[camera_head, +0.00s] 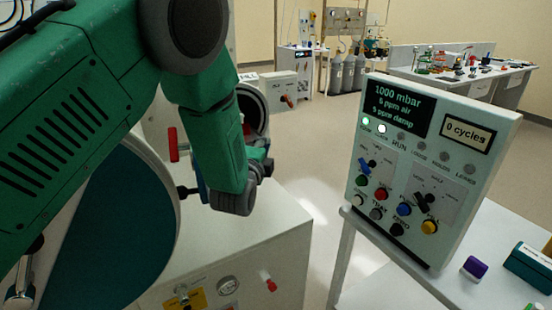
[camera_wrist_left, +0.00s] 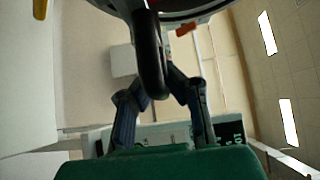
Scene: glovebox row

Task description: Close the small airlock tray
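My left arm comes in from the left, and its gripper (camera_head: 235,200) points down beside the white box, close to a round dark-rimmed opening (camera_head: 257,108). In the left wrist view a thick black curved bar (camera_wrist_left: 150,55) crosses in front of my left gripper's fingers (camera_wrist_left: 160,80). The fingers slant inward toward the bar, but their tips are partly hidden, so I cannot tell whether they grip it. The small airlock tray cannot be made out clearly; my arm covers much of that area. My right gripper is not in view.
A large round teal door (camera_head: 110,235) stands at lower left. A red handle (camera_head: 173,145) is beside my arm. A control panel (camera_head: 425,170) stands on a white table at right, with a purple-capped item (camera_head: 474,268). Open floor lies behind.

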